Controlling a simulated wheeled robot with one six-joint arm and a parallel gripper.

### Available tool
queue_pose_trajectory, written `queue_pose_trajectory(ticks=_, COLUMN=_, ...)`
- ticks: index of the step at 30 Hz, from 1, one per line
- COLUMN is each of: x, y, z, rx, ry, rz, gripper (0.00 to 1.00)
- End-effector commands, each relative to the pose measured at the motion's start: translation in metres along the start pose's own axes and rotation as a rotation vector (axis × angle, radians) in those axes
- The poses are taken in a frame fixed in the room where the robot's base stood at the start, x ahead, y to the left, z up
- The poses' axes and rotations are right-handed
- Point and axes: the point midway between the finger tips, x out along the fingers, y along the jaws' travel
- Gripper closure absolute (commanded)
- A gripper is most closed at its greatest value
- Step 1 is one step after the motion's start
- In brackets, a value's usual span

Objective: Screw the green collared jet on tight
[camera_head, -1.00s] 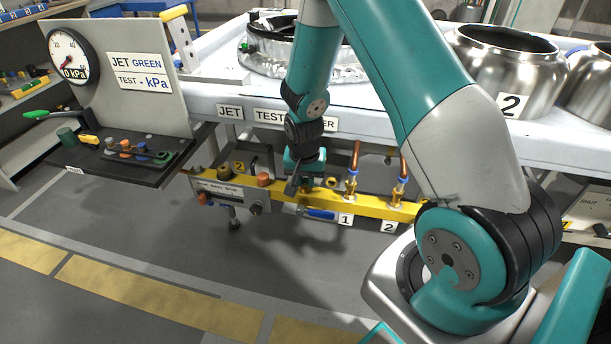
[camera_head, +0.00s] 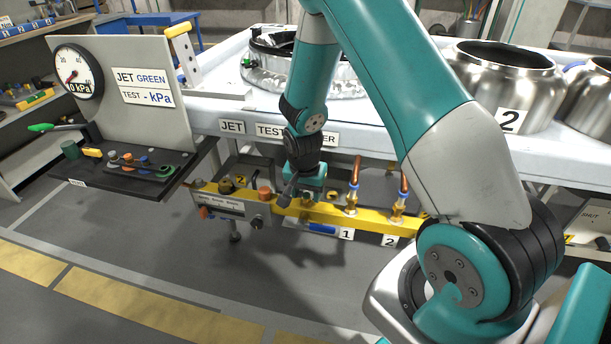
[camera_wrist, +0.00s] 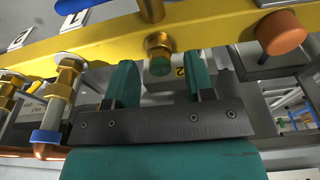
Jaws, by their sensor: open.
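The green-faced jet with a brass hex collar (camera_wrist: 160,62) sits at the yellow rail (camera_wrist: 105,38) in the wrist view, pointing toward my gripper. My gripper (camera_wrist: 161,80) is open, with one green finger on each side of the jet's line. The fingertips look close to the jet, but I cannot tell whether they reach around it. In the head view my gripper (camera_head: 298,196) is at the yellow rail (camera_head: 372,214), left of the copper pipes, and it hides the jet there.
An orange knob (camera_wrist: 281,32) is right of the jet in the wrist view; a brass fitting with a blue ring (camera_wrist: 47,137) is left. A gauge reading 0 kPa (camera_head: 77,72) stands above a black tray (camera_head: 115,182) of small coloured parts. A steel pot (camera_head: 500,85) is right.

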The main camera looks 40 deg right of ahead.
Motion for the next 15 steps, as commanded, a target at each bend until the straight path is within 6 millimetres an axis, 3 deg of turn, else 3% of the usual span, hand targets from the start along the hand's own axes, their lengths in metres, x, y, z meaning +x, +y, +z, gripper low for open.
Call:
queue_pose_trajectory(ticks=5, x=-0.032, y=-0.001, z=-0.001, rx=-0.001, ry=0.004, rz=-0.004, gripper=0.51)
queue_pose_trajectory(ticks=15, x=-0.119, y=-0.001, z=-0.001, rx=0.001, ry=0.005, rz=-0.005, gripper=0.51)
